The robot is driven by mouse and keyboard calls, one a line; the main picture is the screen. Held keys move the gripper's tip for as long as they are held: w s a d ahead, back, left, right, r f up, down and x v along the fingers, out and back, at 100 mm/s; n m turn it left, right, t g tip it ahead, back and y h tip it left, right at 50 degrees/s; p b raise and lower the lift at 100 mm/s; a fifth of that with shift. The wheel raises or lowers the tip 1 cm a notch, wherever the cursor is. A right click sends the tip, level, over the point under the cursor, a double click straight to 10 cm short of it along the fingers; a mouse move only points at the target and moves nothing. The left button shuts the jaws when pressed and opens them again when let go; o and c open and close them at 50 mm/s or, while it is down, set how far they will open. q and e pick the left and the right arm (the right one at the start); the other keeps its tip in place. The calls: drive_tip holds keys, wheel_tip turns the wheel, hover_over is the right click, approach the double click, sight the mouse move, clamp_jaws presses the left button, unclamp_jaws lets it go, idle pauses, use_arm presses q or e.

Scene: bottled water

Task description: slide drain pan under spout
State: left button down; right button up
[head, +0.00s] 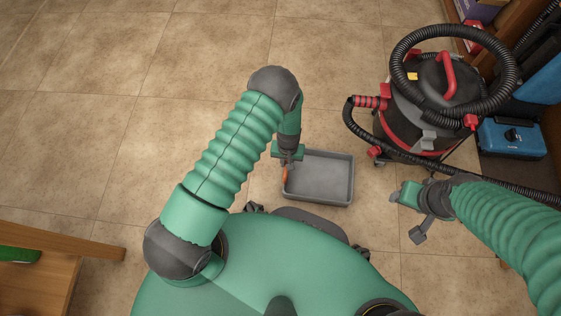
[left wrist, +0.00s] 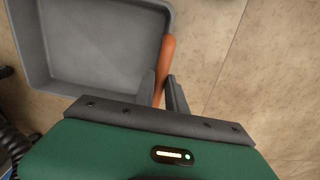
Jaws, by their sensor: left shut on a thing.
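The drain pan (head: 322,180) is a grey, empty rectangular tray flat on the tiled floor, just ahead of my body. It fills the upper left of the left wrist view (left wrist: 95,45). An orange handle (left wrist: 165,65) runs along its side. My left gripper (left wrist: 163,88) is shut on this handle, with a finger on each side; in the head view the gripper (head: 288,160) is at the pan's left edge. My right gripper (head: 405,216) is open and empty, right of the pan. I cannot clearly make out a spout.
A black and red canister vacuum (head: 430,105) with a coiled hose stands right of the pan. Its hose (head: 410,152) trails along the floor. A blue case (head: 510,138) and shelves are at the far right. A wooden table (head: 60,262) is lower left. Floor left is clear.

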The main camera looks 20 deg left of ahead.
use_arm(q)
drive_tip(key=w+d+b, duration=0.1)
drive_tip(key=w+d, duration=0.1)
drive_tip(key=d, duration=0.4)
drive_tip(key=shift+w, duration=0.25)
idle(0.5)
drive_tip(key=c, duration=1.3)
unclamp_jaws()
drive_tip(key=shift+r, duration=0.1)
